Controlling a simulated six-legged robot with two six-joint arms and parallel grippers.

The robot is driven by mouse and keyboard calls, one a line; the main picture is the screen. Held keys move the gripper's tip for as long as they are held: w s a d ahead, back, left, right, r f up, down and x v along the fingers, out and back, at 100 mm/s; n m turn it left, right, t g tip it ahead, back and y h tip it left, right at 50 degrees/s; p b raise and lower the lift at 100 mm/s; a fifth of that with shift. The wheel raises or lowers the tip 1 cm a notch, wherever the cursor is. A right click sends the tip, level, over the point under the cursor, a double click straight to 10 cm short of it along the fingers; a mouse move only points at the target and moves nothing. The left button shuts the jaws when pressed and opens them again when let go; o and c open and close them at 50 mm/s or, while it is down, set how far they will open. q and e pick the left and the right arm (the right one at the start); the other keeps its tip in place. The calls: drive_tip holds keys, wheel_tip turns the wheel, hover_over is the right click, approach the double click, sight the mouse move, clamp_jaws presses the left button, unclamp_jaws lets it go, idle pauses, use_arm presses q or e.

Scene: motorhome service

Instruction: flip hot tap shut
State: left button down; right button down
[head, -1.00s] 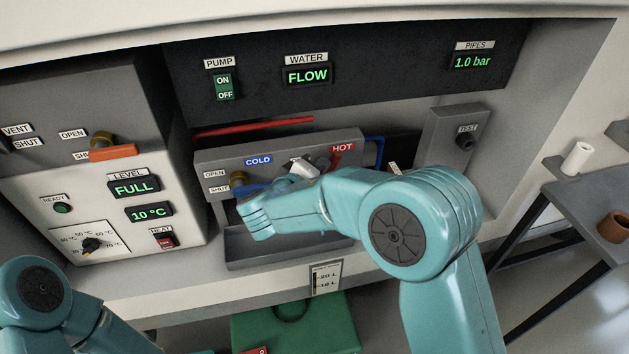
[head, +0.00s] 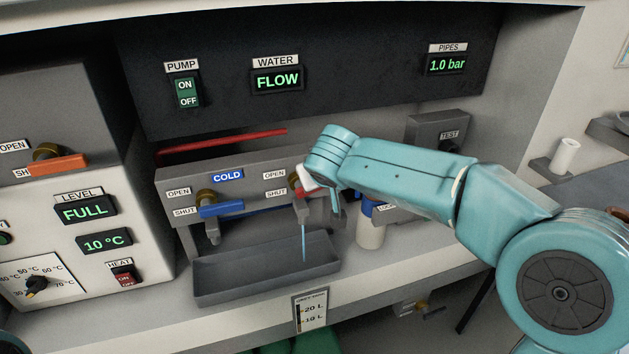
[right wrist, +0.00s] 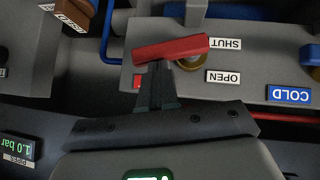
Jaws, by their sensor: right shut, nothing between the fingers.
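The hot tap's red lever (right wrist: 168,48) lies nearly level in the right wrist view, which shows the panel upside down. Its end by the brass pivot is near the SHUT label (right wrist: 223,44), while the OPEN label (right wrist: 222,77) is apart from it. My right gripper (right wrist: 156,78) is shut and empty, its fingertips at the lever's upper edge, apparently touching. In the head view my right arm hides most of the red lever (head: 300,193). A thin water stream (head: 303,243) falls from the hot spout into the grey trough (head: 225,285). My left gripper is out of view.
The cold tap's blue lever (head: 222,210) sits left of the hot tap, pointing right. A white cylinder (head: 370,233) stands right of the trough. The pump switch (head: 187,93) and WATER display (head: 277,79), reading FLOW, are above. An orange lever (head: 58,165) is at left.

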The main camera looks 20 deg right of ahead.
drive_tip(key=shift+d+f+m+y+b, duration=0.3)
drive_tip(key=shift+d+f+y+b, duration=0.2)
drive_tip(key=shift+y, duration=0.2)
drive_tip(key=shift+d+f, duration=0.1)
drive_tip(key=shift+d, duration=0.05)
idle(0.3)
drive_tip(key=w+r+p+v, duration=0.2)
drive_tip(key=p+v, duration=0.1)
drive_tip(key=v, duration=1)
drive_tip(key=shift+d+p, duration=0.35)
drive_tip(key=shift+d, duration=0.05)
drive_tip(key=shift+w, duration=0.1)
